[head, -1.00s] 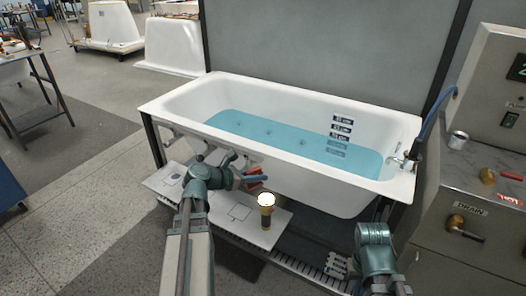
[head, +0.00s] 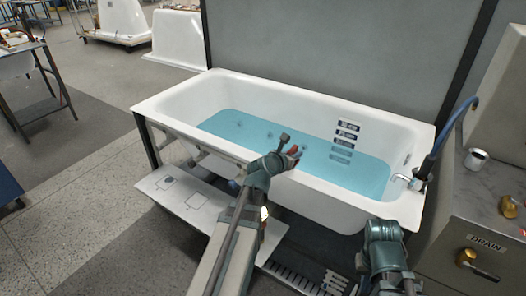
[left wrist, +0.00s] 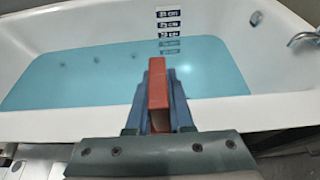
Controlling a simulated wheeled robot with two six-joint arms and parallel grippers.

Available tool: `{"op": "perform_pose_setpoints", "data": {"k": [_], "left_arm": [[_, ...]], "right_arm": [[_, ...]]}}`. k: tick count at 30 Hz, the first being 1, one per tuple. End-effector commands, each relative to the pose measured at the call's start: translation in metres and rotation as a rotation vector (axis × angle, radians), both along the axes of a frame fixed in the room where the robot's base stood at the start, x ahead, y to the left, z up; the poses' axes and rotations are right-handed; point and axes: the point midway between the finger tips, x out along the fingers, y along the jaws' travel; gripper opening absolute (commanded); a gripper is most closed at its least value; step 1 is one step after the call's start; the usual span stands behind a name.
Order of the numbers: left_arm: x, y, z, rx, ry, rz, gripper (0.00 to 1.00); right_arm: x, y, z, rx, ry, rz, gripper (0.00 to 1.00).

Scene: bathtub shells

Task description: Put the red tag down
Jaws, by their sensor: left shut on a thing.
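My left gripper (head: 290,157) is shut on the red tag (left wrist: 157,88), which stands upright between the blue-grey fingers in the left wrist view. In the head view only a small part of the red tag (head: 294,150) shows at the fingertips, over the near rim of the white bathtub (head: 185,105). Whether it touches the rim cannot be told. The tub holds blue water (head: 235,125). My right arm shows at the lower right of the head view, but its gripper fingers are not visible.
A white shelf with outlined shapes (head: 150,185) lies below the tub's front, partly covered by my left arm. Dark depth labels (head: 346,139) mark the far inner wall. A tap (head: 400,178) and a console with a metal cup (head: 476,158) are at right.

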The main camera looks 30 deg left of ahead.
Motion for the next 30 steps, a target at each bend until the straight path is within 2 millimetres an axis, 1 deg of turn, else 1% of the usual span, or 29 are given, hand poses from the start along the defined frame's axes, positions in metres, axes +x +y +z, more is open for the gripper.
{"op": "perform_pose_setpoints", "data": {"k": [6,9,11,21,24,27,30], "left_arm": [[0.0,0.0,0.0,0.0,0.001,0.0,0.0],[0.001,0.007,-0.001,0.0,0.001,0.001,0.0],[0.003,0.018,-0.003,-0.001,0.002,0.004,0.0],[0.016,0.104,-0.011,-0.001,0.001,0.004,0.0],[0.018,0.124,-0.013,-0.001,0.001,0.003,0.0],[0.019,0.137,-0.014,0.0,0.001,0.0,0.0],[0.02,0.144,-0.014,-0.001,0.001,-0.001,0.0]], "right_arm": [[0.0,0.0,0.0,0.0,0.0,0.0,0.0],[0.0,0.0,-0.001,0.0,0.0,0.0,0.0],[0.0,0.0,-0.002,0.0,0.0,0.0,0.0],[0.0,0.0,-0.011,0.0,0.0,0.0,0.0],[0.0,0.0,-0.012,0.0,0.0,0.0,0.0],[0.0,0.0,-0.013,0.0,0.0,0.0,0.0],[0.0,0.0,-0.014,0.0,0.0,0.0,0.0]]}}
